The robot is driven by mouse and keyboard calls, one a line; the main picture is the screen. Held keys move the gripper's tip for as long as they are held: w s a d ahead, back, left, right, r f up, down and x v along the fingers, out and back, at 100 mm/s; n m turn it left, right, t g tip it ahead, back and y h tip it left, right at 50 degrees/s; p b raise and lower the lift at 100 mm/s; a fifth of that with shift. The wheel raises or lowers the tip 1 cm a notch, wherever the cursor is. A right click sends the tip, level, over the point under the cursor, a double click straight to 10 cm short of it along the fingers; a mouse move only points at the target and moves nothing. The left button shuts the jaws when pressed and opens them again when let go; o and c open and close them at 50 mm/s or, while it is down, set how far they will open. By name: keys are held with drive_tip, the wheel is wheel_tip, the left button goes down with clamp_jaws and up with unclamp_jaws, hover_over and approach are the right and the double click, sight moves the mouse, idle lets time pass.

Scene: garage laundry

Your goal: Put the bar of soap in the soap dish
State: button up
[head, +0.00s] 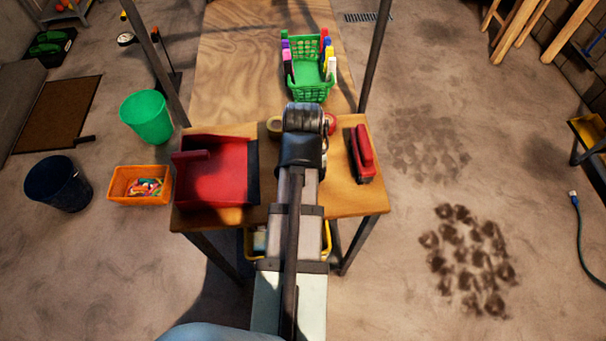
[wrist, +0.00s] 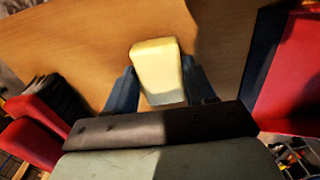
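The bar of soap (wrist: 157,68) is a pale yellow block in the middle of the wrist view. My gripper (wrist: 160,80) has one dark blue finger along each side of it. Both fingers appear to touch the soap, so the gripper looks shut on it, above the wooden table (wrist: 75,45). I cannot tell the soap's height above the wood. In the head view my arm hides the gripper and the soap. I cannot make out a soap dish in either view; my arm covers part of the tabletop.
A red dustpan (head: 215,180) lies left of my arm and a red brush (head: 362,155) right. Behind stands a green basket (head: 310,92) with colored bottles. The table's back left is clear.

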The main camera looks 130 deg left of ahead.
drive_tip(key=o, duration=0.3)
drive_tip(key=shift+o, duration=0.2)
drive_tip(key=shift+r, duration=0.1)
wheel_tip(320, 180, up, 11)
drive_tip(key=shift+r, duration=0.2)
drive_tip(key=shift+o, duration=0.3)
drive_tip(key=shift+r, duration=0.2)
drive_tip(key=o, duration=0.4)
drive_tip(key=shift+r, duration=0.15)
